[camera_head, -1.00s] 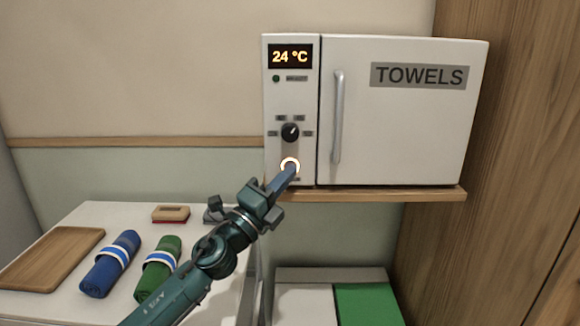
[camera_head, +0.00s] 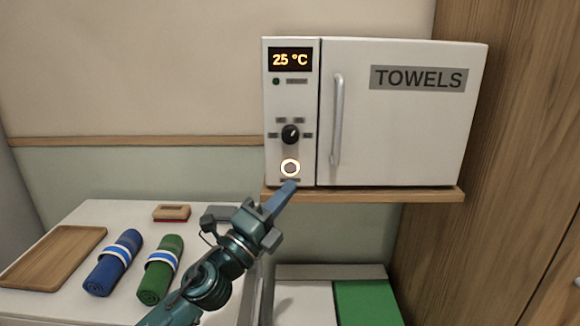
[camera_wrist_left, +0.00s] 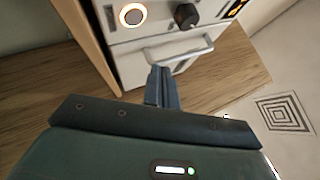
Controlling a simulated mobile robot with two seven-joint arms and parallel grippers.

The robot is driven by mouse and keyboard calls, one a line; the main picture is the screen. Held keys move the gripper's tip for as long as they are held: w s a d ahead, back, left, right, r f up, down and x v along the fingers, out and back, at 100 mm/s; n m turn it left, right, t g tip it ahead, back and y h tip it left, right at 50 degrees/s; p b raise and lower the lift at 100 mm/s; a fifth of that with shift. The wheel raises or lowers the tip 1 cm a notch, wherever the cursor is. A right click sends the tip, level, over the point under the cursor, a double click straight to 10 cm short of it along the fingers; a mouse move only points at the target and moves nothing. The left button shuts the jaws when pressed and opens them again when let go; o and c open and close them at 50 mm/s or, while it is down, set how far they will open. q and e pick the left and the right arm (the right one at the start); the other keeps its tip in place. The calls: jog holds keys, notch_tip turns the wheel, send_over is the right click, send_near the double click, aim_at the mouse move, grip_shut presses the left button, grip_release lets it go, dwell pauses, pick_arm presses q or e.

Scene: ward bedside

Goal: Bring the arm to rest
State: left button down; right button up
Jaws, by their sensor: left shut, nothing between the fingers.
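My left gripper (camera_head: 283,197) is shut and empty, just below and in front of the lit ring button (camera_head: 290,168) on the towel warmer (camera_head: 400,130). In the head view its fingertips sit near the lower edge of the control panel. In the left wrist view the shut fingers (camera_wrist_left: 162,88) point toward the warmer, and the ring button (camera_wrist_left: 132,14) and a dark knob (camera_wrist_left: 186,15) show near the top. The display (camera_head: 290,59) reads 25 °C. The warmer's door is closed. My right gripper is not in view.
The warmer stands on a wooden shelf (camera_head: 390,195). At the lower left, a white top (camera_head: 75,225) holds a wooden tray (camera_head: 50,257), a blue rolled towel (camera_head: 113,263), a green rolled towel (camera_head: 160,270) and a brush (camera_head: 172,212). A white and green bin (camera_head: 365,300) stands below the shelf.

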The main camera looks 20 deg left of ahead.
pick_arm(q)
jog(key=shift+s+f, duration=0.1)
jog(key=s+f+n+g+y, duration=0.25)
jog(key=f+n, duration=0.45)
jog(key=f, duration=0.4)
jog(key=s+f+n+g+y, duration=0.2)
jog(key=s+f+n+y, duration=0.15)
jog(key=f+n, duration=0.55)
jog(key=s+d+f+n+g, duration=0.1)
jog(key=s+f+n+g, duration=0.5)
jog(key=s+f, duration=1)
jog(key=shift+s+d+f+n, duration=0.3)
jog(key=shift+f+n, duration=0.5)
jog(key=shift+f, duration=0.05)
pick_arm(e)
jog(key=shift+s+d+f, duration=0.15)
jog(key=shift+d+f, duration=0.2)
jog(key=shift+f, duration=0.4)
